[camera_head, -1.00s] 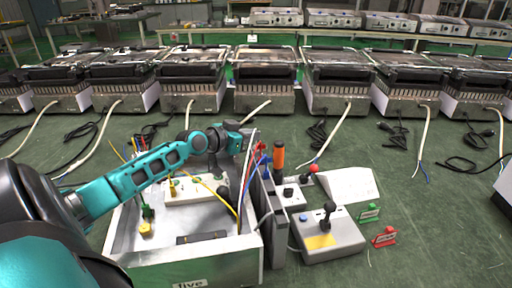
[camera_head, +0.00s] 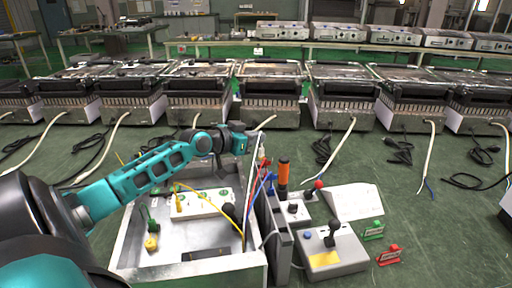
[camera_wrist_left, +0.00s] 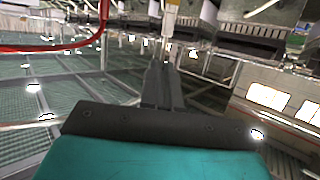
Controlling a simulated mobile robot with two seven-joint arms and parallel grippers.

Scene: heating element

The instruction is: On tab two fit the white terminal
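My left gripper (camera_head: 250,141) is above the far right corner of an open metal box, seen from behind; its fingertips do not show clearly in the head view. In the left wrist view, its two dark fingers (camera_wrist_left: 164,82) stand close together with a narrow gap. A slim cream-white piece (camera_wrist_left: 170,18) shows just past their tips; whether it is the white terminal, and whether they grip it, I cannot tell. In the head view, a cream cable (camera_head: 265,123) runs from a grill to near the gripper. Tab two cannot be made out. My right gripper is not seen.
The metal box (camera_head: 190,272) holds a white strip (camera_head: 205,208) with green sockets and yellow leads. To its right are an orange-handled tool (camera_head: 283,172), a joystick box (camera_head: 335,262), and green (camera_head: 374,230) and red (camera_head: 389,255) tags. Grills (camera_head: 271,85) line the back.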

